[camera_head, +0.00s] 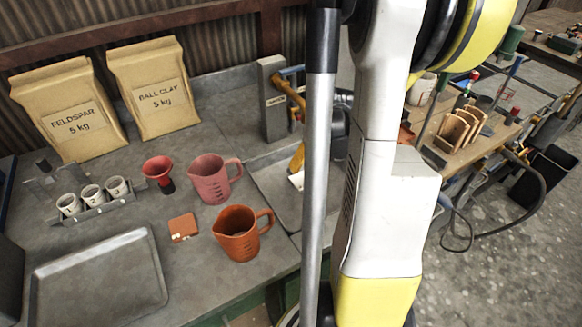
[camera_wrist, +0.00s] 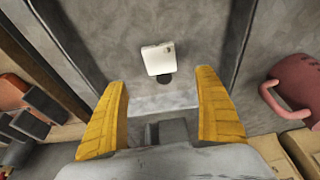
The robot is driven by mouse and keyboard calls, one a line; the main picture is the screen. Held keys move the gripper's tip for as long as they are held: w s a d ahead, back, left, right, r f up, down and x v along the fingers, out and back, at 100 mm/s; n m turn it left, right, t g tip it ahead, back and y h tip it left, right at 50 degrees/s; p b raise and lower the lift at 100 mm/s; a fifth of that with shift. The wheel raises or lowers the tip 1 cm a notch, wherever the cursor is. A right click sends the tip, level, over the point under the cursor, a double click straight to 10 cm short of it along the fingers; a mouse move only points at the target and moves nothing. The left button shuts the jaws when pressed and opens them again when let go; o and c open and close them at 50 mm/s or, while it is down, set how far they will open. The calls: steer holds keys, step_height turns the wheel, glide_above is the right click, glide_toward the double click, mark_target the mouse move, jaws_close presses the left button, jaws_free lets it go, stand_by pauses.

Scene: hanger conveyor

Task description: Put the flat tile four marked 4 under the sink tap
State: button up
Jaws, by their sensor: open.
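In the head view the tile (camera_head: 296,181) shows as a white patch at a yellow fingertip. My gripper (camera_wrist: 162,82) is open, its two yellow fingers apart and empty, with the tile just beyond and between their tips. In the head view my arm hides most of the sink and gripper. I cannot clearly make out the tap.
A pink jug (camera_head: 211,181) and an orange jug (camera_head: 240,238) stand left of the sink. An orange-brown tile (camera_head: 183,227), red funnel (camera_head: 159,172), cup rack (camera_head: 98,207) and grey tray (camera_head: 105,275) are farther left. A grey post (camera_head: 272,105) rises behind.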

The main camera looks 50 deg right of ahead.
steer(key=w+a+r+n+t, duration=0.1)
steer(key=a+r, duration=0.6)
steer(key=a, duration=0.5)
steer(key=w+a+r+n+t, duration=0.15)
steer(key=a+r, duration=0.45)
steer(key=a, duration=0.6)
steer(key=s+a+r+n+t+y, duration=0.1)
steer(key=s+a, duration=0.3)
steer(key=a, duration=0.5)
steer(key=shift+a+r, duration=0.35)
steer(key=shift+r, duration=0.3)
steer(key=shift+t, duration=0.25)
